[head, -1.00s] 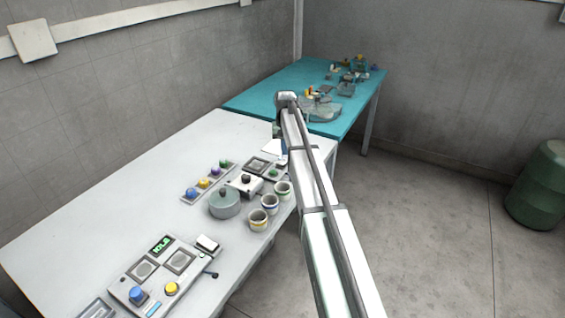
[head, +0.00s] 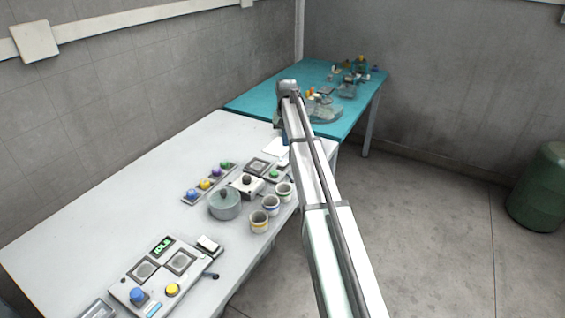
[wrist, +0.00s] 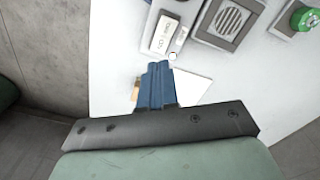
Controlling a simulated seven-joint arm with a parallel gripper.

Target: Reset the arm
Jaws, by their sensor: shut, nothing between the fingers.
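My arm reaches from the lower right of the head view to the far right edge of the white table (head: 110,200). My gripper shows in the wrist view (wrist: 157,70), its blue fingers shut together with nothing between them. It points down over the right edge of the white table, above a white sheet or card (wrist: 190,88). In the head view the fingers are mostly hidden behind the arm.
The white table holds a panel reading IDLE (head: 160,275), a grey lidded pot (head: 225,204), several cups (head: 259,222), and a strip of coloured knobs (head: 208,182). A teal table (head: 265,95) with small objects stands behind. A green barrel (head: 540,190) stands at right.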

